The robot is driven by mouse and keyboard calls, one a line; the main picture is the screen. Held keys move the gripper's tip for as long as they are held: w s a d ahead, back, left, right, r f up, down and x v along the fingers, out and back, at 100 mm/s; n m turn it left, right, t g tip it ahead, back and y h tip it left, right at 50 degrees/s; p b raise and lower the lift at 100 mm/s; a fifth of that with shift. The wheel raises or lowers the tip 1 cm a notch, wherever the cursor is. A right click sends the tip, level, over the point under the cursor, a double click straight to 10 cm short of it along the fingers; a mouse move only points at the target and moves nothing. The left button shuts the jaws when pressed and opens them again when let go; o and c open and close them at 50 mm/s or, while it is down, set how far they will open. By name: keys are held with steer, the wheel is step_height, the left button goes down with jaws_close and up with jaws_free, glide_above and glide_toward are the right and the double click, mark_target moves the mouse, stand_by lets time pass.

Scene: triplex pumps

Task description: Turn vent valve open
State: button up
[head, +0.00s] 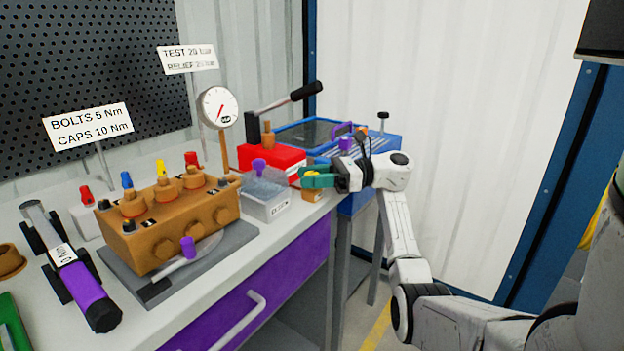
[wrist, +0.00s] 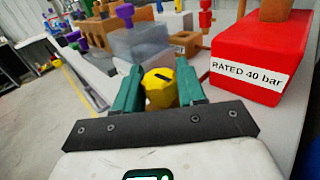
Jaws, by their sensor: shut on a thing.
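The vent valve appears as a yellow knob (wrist: 159,88) with a dark slot mark on its face, in the wrist view. My gripper (wrist: 160,85) has its two green fingers on either side of the knob, shut on it. In the head view my gripper (head: 306,176) reaches in from the right at the bench's right end, and only a little yellow (head: 311,173) shows by the fingers. A small brown block (head: 314,195) sits just below the fingers.
A red box (wrist: 262,50) labelled "RATED 40 bar" stands close to the right finger. A clear-lidded grey box (head: 265,195) is beside the gripper.

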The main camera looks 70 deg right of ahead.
steer(key=shift+w, duration=0.1)
steer(key=o, duration=0.9)
steer(key=shift+o, duration=0.2)
steer(key=v, duration=1)
steer(key=shift+s+d, duration=0.2)
steer(key=shift+s, duration=0.15)
